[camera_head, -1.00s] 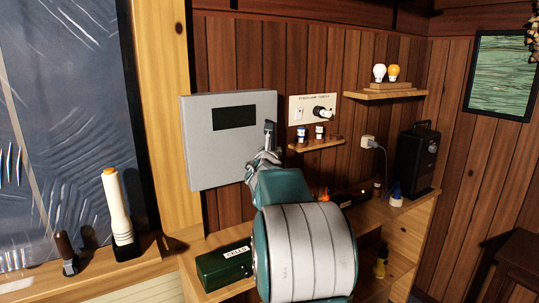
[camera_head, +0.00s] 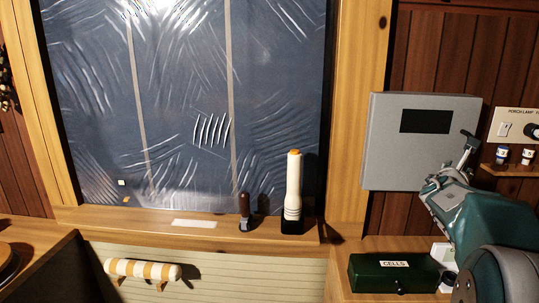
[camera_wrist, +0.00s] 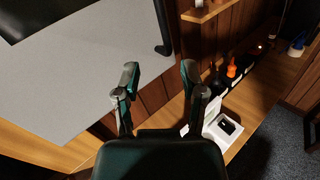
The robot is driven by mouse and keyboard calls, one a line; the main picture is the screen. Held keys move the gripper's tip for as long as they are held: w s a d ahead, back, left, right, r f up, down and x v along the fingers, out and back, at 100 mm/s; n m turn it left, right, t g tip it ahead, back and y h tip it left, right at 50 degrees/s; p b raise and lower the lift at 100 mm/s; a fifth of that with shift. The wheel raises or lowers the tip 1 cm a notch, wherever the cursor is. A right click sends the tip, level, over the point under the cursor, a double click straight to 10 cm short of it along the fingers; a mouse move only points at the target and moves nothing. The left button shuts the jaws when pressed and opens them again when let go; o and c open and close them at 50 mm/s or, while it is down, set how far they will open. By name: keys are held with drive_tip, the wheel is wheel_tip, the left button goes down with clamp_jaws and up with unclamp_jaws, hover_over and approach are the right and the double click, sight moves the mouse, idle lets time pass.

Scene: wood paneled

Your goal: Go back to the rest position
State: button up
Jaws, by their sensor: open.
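My gripper (camera_head: 452,172) is in front of the lower right part of a grey wall box (camera_head: 385,150) in the head view. The box has a black window and a dark lever (camera_head: 470,140) at its right edge. In the wrist view my gripper (camera_wrist: 160,73) has its two fingers spread apart with nothing between them. Beyond them are the grey box face (camera_wrist: 90,75) and wood panelling. The lever (camera_wrist: 163,38) shows past the fingertips, apart from them. My arm covers part of the shelf at the right of the head view.
A green CELLS box (camera_head: 392,275) stands on the shelf below. A white flashlight (camera_head: 292,190) and a dark-handled tool (camera_head: 244,208) stand on the window ledge. A small open white box (camera_wrist: 222,128) and an orange bottle (camera_wrist: 231,70) are right of the gripper.

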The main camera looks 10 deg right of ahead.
drive_tip(key=s+a+f+m+g+y, duration=0.1)
drive_tip(key=s+a+f+m+y, duration=0.3)
drive_tip(key=s+a+m, duration=0.4)
drive_tip(key=s+a+f+m+g+y, duration=0.2)
drive_tip(key=s+a+f+m+y, duration=0.3)
drive_tip(key=a, duration=1.4)
drive_tip(key=s+a+f+m+g+y, duration=0.2)
drive_tip(key=s+a+f+m+y, duration=0.3)
drive_tip(key=s+a, duration=0.8)
wheel_tip(320, 180, down, 3)
drive_tip(key=a+m, duration=0.1)
drive_tip(key=m, duration=0.4)
drive_tip(key=shift+s+m, duration=0.2)
drive_tip(key=shift+m, duration=0.1)
